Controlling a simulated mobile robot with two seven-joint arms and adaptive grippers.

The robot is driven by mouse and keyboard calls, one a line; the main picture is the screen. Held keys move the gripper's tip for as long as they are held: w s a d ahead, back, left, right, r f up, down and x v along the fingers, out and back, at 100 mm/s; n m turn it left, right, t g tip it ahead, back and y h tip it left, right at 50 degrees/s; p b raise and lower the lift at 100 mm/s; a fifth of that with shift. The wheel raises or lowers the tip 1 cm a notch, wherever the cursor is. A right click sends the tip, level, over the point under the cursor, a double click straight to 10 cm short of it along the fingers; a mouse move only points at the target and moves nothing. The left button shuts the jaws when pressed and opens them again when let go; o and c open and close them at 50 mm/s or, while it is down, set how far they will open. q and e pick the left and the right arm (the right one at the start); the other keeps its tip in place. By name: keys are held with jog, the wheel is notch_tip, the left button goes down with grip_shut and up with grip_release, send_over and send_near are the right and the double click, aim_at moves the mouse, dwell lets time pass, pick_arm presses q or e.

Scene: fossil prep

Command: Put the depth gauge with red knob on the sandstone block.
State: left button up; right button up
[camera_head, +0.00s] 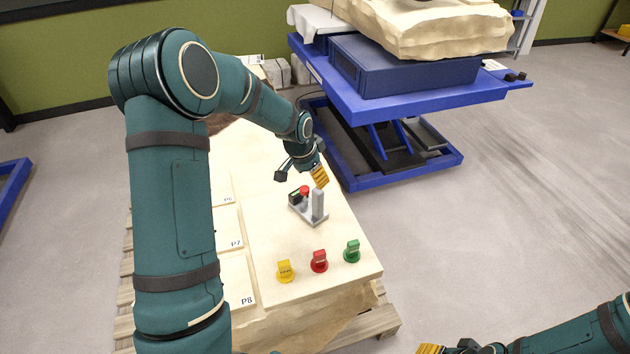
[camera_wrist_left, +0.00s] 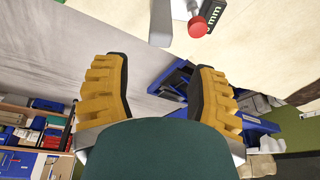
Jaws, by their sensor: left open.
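The depth gauge (camera_head: 313,211) stands upright on the pale top of a sandstone-coloured block (camera_head: 345,262). It has a grey base and post, a dark display and a red knob (camera_head: 304,190). My left gripper (camera_head: 319,178) is just above and beside the gauge's post. In the left wrist view, its yellow ridged fingers (camera_wrist_left: 160,80) are wide apart with nothing between them. The gauge's red knob (camera_wrist_left: 197,27), "mm" display and post (camera_wrist_left: 160,22) show at the top, beyond the fingertips. My right gripper (camera_head: 430,349) is mostly cut off at the bottom edge.
Yellow (camera_head: 285,271), red (camera_head: 319,261) and green (camera_head: 352,251) knobbed pieces stand on the block's front part. Flat plates marked P6, P7 (camera_head: 227,228) and P8 lie at left. A blue lift table (camera_head: 420,95) bearing another pale rough block (camera_head: 425,28) stands behind.

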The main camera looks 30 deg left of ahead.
pick_arm(q)
jog(key=s+d+f+n+h, duration=0.1)
jog(key=s+d+f, duration=0.45)
jog(key=d, duration=0.25)
jog(key=s+d+f+n+h, duration=0.1)
jog(key=s+d+f+h, duration=0.1)
jog(key=s+d+f, duration=0.5)
jog(key=s+d+f+n+g, duration=0.1)
jog(key=s+d+f+n, duration=0.2)
jog(key=s+d, duration=0.7)
jog(key=shift+f+g, duration=0.4)
jog(key=shift+f, duration=0.1)
jog(key=shift+s, duration=0.1)
